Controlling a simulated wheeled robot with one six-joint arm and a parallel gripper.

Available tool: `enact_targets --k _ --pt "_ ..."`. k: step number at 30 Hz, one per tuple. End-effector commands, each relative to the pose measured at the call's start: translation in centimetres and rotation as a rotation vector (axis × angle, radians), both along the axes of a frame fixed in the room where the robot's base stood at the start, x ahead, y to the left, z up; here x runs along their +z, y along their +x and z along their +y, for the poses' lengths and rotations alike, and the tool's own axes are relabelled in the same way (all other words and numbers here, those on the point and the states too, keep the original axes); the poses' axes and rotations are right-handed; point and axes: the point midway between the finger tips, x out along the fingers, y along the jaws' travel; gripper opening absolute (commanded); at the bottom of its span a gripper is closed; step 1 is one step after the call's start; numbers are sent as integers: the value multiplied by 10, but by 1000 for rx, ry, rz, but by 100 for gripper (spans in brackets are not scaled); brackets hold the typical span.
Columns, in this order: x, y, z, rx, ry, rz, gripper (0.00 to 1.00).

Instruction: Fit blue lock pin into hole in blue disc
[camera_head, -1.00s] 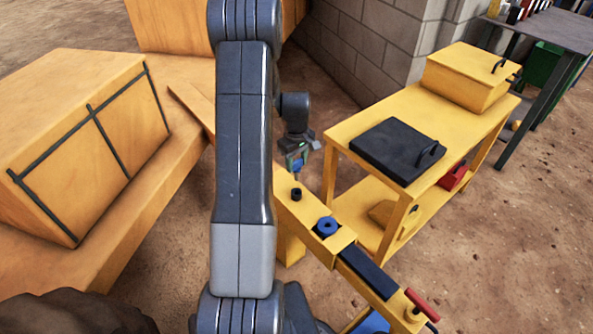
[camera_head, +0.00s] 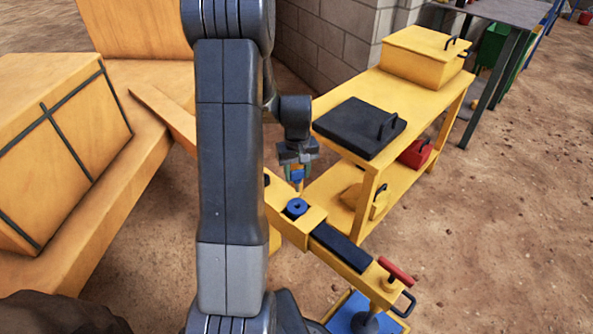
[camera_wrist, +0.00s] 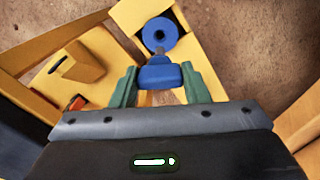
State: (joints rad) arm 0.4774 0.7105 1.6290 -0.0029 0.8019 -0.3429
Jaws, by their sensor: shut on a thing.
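In the head view my gripper (camera_head: 297,174) holds the pin (camera_head: 296,176) just above the blue disc (camera_head: 296,207). The disc sits on the yellow beam (camera_head: 280,197), and in the wrist view the disc (camera_wrist: 161,34) shows its dark centre hole ahead of the pin. The pin looks apart from the disc, though the exact gap is hard to tell.
A yellow two-level bench (camera_head: 424,99) stands right of the beam, with a black lidded plate (camera_head: 358,127) and a yellow box (camera_head: 425,58) on top. A red-handled lever (camera_head: 395,270) is at the beam's near end.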

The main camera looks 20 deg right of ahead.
Motion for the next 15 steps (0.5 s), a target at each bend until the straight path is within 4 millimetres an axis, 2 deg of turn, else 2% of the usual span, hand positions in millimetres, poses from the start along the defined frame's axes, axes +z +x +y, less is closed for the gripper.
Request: enact_targets --k 8,15 --pt "-12 0 0 1 1 1 16" --pt "-35 0 0 1 0 0 16"
